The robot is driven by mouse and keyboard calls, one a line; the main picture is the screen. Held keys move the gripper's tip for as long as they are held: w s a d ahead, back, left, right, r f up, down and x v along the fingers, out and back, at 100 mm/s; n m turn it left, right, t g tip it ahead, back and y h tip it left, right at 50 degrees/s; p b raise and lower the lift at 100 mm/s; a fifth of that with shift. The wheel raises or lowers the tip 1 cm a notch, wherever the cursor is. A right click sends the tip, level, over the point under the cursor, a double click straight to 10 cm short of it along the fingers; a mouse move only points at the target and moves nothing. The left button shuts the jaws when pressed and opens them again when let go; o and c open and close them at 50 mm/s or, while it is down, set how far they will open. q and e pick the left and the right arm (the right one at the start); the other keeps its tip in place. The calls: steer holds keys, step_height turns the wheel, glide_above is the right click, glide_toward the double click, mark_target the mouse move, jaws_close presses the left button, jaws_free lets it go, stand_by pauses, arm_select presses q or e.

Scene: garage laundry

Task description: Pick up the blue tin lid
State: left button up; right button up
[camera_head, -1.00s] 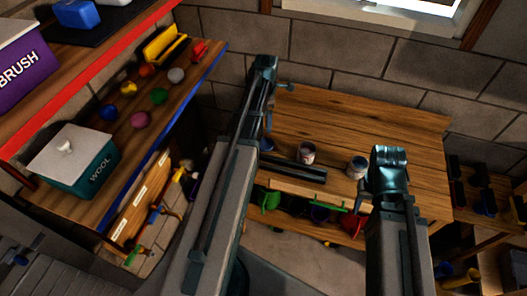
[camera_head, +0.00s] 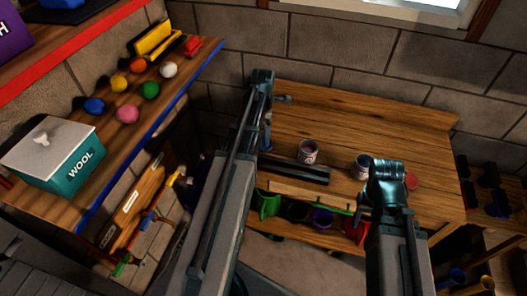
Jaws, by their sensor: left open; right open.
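I cannot make out the blue tin lid for certain. A small blue patch (camera_head: 266,142) shows at the edge of my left arm on the workbench; I cannot tell if it is the lid. Two small open tins stand upright on the bench, a dark reddish one (camera_head: 308,153) and a bluish one (camera_head: 361,166). A flat red disc (camera_head: 411,181) lies right of my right wrist. My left gripper (camera_head: 283,99) is at the bench's left back, open, its fingers small and dark. My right gripper (camera_head: 364,211) is near the bench's front edge, open, partly hidden by its own wrist.
The wooden bench (camera_head: 390,118) is mostly clear at the back. A dark bar (camera_head: 296,171) lies along its front. Coloured containers (camera_head: 322,218) sit below. At left, a shelf (camera_head: 190,72) holds coloured balls and a teal WOOL box (camera_head: 62,155). A block wall closes the back.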

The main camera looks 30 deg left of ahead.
arm_select(q)
steer(key=shift+f, duration=0.25)
step_height(320, 180, down, 5)
steer(key=b, duration=0.5)
steer(key=shift+w+d+f, duration=0.1)
steer(key=shift+d, duration=0.05)
steer(key=c, duration=1)
